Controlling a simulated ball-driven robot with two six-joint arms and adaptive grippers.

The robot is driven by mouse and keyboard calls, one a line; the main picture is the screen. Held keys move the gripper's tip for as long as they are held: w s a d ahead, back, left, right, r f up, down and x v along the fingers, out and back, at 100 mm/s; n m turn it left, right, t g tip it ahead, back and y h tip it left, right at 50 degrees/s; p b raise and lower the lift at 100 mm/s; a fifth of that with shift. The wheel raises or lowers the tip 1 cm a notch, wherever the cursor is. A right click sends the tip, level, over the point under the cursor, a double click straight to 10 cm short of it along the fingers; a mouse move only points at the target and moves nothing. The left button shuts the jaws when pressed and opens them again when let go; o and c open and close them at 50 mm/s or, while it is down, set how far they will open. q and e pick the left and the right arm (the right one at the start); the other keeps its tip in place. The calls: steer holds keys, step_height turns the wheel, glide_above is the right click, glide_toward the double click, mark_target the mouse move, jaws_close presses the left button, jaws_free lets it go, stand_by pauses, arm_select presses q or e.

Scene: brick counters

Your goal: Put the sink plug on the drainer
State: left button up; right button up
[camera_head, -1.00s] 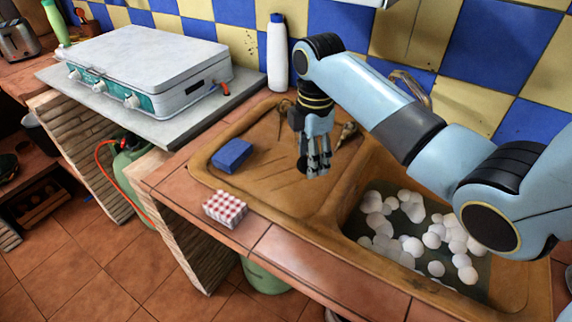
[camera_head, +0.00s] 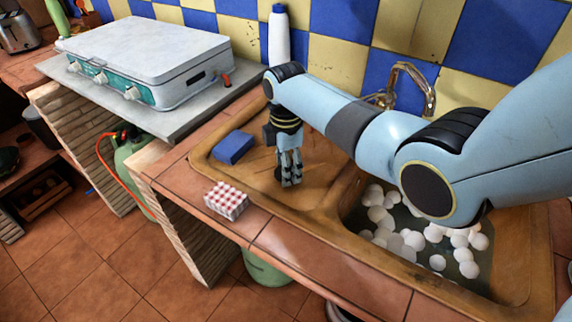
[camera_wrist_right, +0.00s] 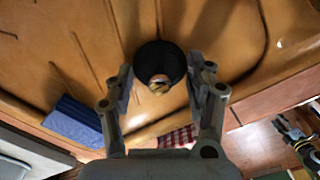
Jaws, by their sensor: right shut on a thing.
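The sink plug (camera_wrist_right: 158,62) is a round black disc with a small metal piece in its middle. My right gripper (camera_head: 288,181) is shut on it, and the fingers (camera_wrist_right: 160,88) show on both sides of the plug in the wrist view. In the head view only a dark bit of the plug (camera_head: 279,174) shows beside the fingertips. The drainer (camera_head: 318,172) is the brown, grooved left part of the sink unit; it also fills the upper wrist view (camera_wrist_right: 60,50). The gripper points down over the drainer. I cannot tell whether the plug touches it.
A blue sponge (camera_head: 233,147) lies at the drainer's left. A white bottle (camera_head: 279,38) stands behind. The basin at right holds water (camera_head: 405,215) and white balls. A tap (camera_head: 428,95) rises behind it.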

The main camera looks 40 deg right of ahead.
steer(key=o, duration=1.2)
steer(key=shift+f, duration=0.1)
step_height(320, 180, up, 12)
steer(key=shift+r+p, duration=0.15)
steer(key=shift+p, duration=0.3)
